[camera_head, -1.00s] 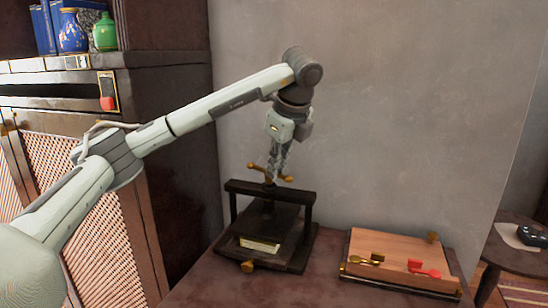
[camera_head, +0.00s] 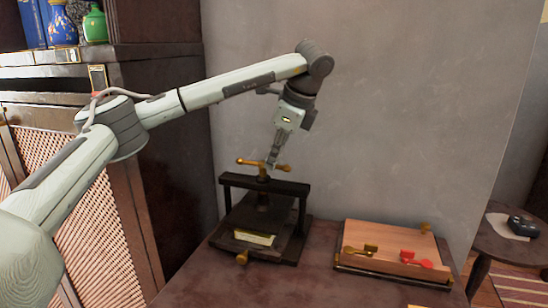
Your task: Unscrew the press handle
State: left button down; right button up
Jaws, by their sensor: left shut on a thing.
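The book press (camera_head: 228,238) stands on the brown table, a dark frame with a crossbar and a pale block (camera_head: 254,238) inside. Its brass press handle (camera_head: 246,162) is a bar with ball ends on top of the crossbar. My left gripper (camera_head: 271,163) points down at the handle from above, its fingers shut on the handle's right part. The fingers hide some of the bar and hub. My right gripper is not in view.
A dark cabinet (camera_head: 160,120) stands at the left, with vases (camera_head: 94,26) on top. A round side table (camera_head: 510,244) is at the far right.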

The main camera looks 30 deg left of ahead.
pick_arm(q)
jog(key=shift+a, duration=0.1)
jog(key=c, duration=1.6)
grip_release()
jog(key=v, duration=1.2)
jog(key=shift+s, duration=0.1)
